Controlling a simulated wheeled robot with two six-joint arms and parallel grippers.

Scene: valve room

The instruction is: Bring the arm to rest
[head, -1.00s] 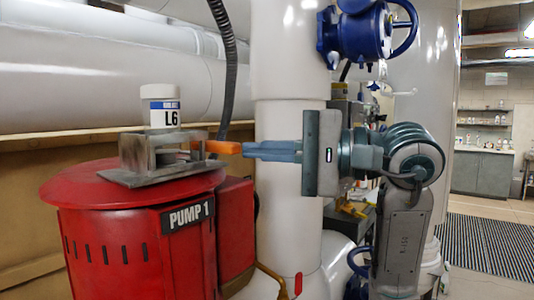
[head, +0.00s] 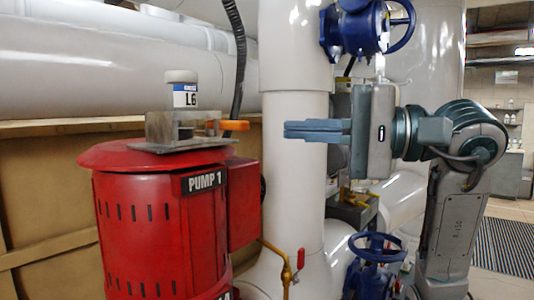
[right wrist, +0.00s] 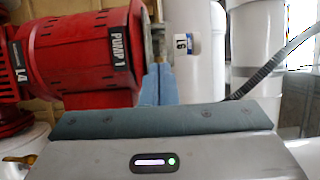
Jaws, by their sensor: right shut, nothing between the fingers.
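My right gripper (head: 287,130) is in the middle of the head view, in front of the white vertical pipe. Its fingers are shut with nothing between them and point left. They are apart from the orange lever (head: 235,125), with a gap between. The lever sticks out from a grey metal fixture (head: 160,128) on top of the red pump labelled PUMP 1 (head: 150,215). A white jar labelled L6 (head: 182,90) stands upright at the fixture. In the right wrist view, the shut fingers (right wrist: 160,68) show near the pump (right wrist: 85,60). My left gripper is not in view.
A white vertical pipe (head: 293,200) stands behind my right gripper. A blue valve (head: 355,30) is above it, and a second blue valve (head: 372,262) is below. A yellow pipe with a red handle (head: 301,258) runs low beside the pump. Open floor shows at the far right.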

